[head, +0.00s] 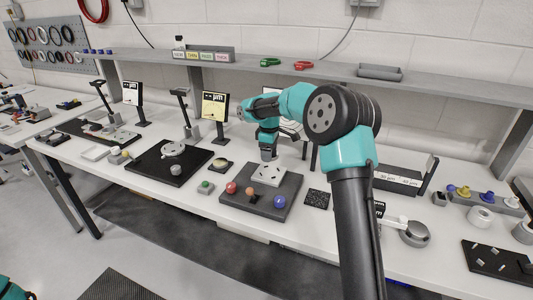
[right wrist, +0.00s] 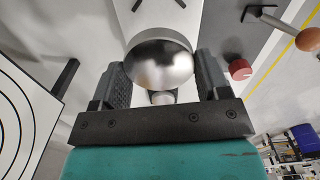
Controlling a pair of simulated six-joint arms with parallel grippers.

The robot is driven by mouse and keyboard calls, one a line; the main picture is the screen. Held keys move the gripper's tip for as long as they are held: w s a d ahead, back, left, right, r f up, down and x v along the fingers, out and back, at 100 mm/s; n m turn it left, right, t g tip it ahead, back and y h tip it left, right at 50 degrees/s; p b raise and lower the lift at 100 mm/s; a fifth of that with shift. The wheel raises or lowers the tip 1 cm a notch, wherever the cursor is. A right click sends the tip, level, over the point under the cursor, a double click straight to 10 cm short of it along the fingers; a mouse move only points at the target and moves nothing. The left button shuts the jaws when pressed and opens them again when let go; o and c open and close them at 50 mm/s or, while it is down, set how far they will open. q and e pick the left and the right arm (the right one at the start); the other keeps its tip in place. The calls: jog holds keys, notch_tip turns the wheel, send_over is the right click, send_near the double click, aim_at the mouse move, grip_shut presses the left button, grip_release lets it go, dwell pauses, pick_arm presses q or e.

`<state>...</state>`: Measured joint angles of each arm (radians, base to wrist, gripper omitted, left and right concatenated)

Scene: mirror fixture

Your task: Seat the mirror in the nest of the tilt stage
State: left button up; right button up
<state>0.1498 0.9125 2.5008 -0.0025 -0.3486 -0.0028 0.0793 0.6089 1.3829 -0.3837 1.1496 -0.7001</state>
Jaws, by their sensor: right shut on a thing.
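The mirror (right wrist: 160,62) is a shiny round piece between the two fingers of my right gripper (right wrist: 163,80) in the right wrist view. The gripper is shut on it. In the head view my right gripper (head: 268,157) points down just over the pale plate of the tilt stage (head: 270,176), on a dark grey base (head: 262,208). The mirror is hidden there, and I cannot tell whether it touches the nest. The stage's red knob (head: 231,188), copper knob (head: 250,191) and blue knob (head: 279,201) stand along the front. My left gripper is out of view.
A black board with a round fixture (head: 170,160) lies to the left. A small grey block with a green top (head: 205,187) sits between. A target screen (head: 291,127) stands behind the arm. A shelf (head: 330,81) runs along the back.

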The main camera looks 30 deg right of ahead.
aim_at(269, 172)
jog(key=shift+f, duration=0.1)
jog(key=shift+f, duration=2.95)
jog(key=shift+f, duration=0.65)
dwell(0.4)
jog(key=o, duration=1.1)
jog(key=shift+r, duration=1.55)
jog(key=shift+r, duration=0.15)
jog(key=shift+r, duration=1.85)
